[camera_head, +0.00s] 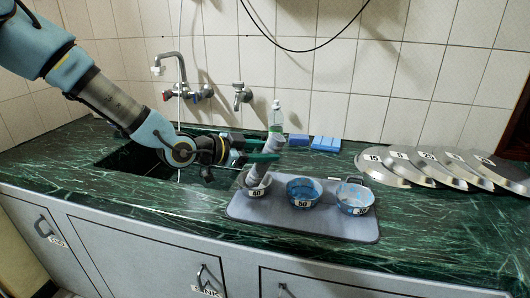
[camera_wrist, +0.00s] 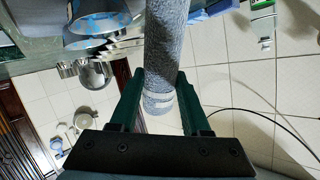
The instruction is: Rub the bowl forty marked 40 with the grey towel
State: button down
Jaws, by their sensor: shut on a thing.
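The grey towel (camera_head: 256,174) is a long roll, held tilted between the fingers of my gripper (camera_head: 268,149). Its lower end reaches down into the bowl marked 40 (camera_head: 258,193), the left one in the row; whether it touches the inside is hard to tell. In the wrist view the towel (camera_wrist: 167,45) runs between the two green fingers of my gripper (camera_wrist: 161,80), which is shut on it. The bowl's inside is partly hidden by the towel.
The bowl marked 50 (camera_head: 303,192) and another blue bowl (camera_head: 354,197) stand to the right on the grey mat (camera_head: 300,219). Numbered metal lids (camera_head: 398,172) lean at the right. The sink (camera_head: 125,158), a soap bottle (camera_head: 276,117) and blue sponges (camera_head: 326,144) are behind.

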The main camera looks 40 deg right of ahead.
jog(key=shift+r+p, duration=2.85)
jog(key=shift+r, duration=1)
